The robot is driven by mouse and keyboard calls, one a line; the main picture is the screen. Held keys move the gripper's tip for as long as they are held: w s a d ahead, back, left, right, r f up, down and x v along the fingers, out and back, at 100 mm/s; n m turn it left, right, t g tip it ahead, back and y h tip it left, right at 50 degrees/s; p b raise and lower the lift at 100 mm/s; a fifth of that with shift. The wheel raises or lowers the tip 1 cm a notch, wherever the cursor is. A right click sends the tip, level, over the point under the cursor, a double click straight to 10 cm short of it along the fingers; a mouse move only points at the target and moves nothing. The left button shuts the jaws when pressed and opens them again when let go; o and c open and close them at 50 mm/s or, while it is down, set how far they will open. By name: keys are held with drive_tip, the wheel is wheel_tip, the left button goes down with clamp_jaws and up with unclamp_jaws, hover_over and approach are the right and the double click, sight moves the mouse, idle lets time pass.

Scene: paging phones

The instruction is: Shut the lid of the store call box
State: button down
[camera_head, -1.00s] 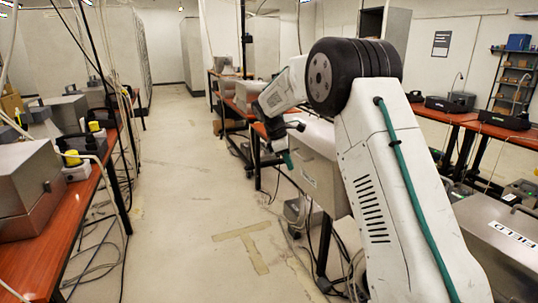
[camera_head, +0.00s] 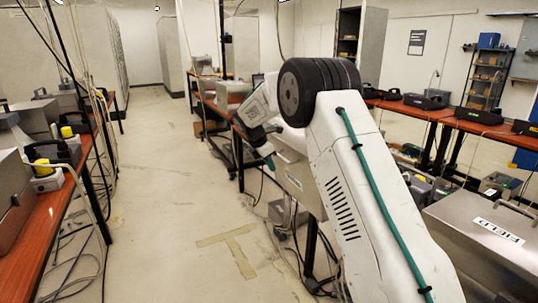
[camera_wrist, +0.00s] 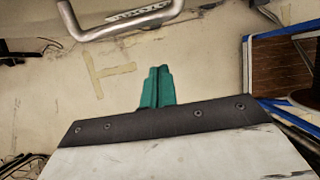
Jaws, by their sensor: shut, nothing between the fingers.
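My gripper shows in the wrist view as two green fingers (camera_wrist: 156,88) pressed together and empty, pointing over the pale floor. In the head view its green tip (camera_head: 270,163) is below my white wrist. A grey metal box (camera_head: 294,182) with a small label stands just behind and below my wrist, partly hidden by my arm. I cannot read that label or tell whether its lid is open. A metal handle (camera_wrist: 125,22) shows at the top of the wrist view, apart from the fingers. I cannot identify the store call box for certain.
A grey box labelled FIELD (camera_head: 470,228) stands at the right with its lid down. Orange-topped benches (camera_head: 20,245) run along the left and others stand at the back right. The middle aisle floor (camera_head: 170,180) is clear; cables lie along its sides.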

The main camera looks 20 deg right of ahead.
drive_tip(key=d, duration=0.4)
drive_tip(key=shift+r, duration=0.4)
